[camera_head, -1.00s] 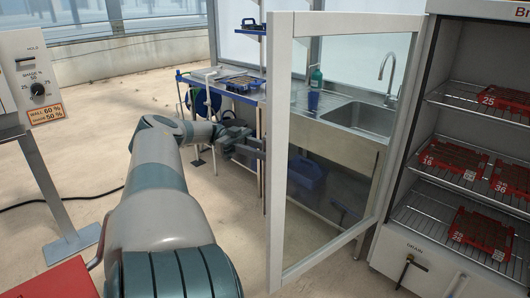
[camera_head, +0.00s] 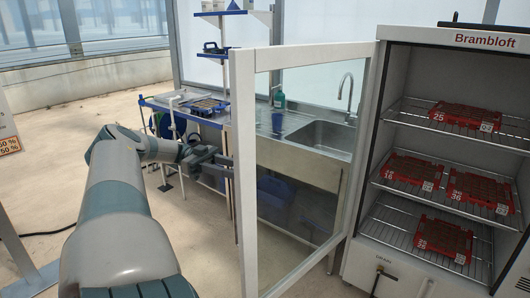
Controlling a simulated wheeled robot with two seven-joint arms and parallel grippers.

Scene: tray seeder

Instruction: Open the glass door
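The glass door (camera_head: 243,190) has a white frame and a clear pane. It stands wide open, swung out from the left side of the white cabinet (camera_head: 352,262). The cabinet's shelves are in plain view. My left gripper (camera_head: 222,163) is at the door's free edge, at about mid-height, on the outer side. Its fingertips reach to the frame or close behind it, so I cannot tell if they are closed on a handle. No handle shows. My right gripper is not in view.
Red trays (camera_head: 440,238) with labels lie on the cabinet's wire shelves. A steel sink (camera_head: 322,138) shows through the pane. A blue-edged bench (camera_head: 180,108) stands behind my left gripper. The concrete floor at left is mostly clear.

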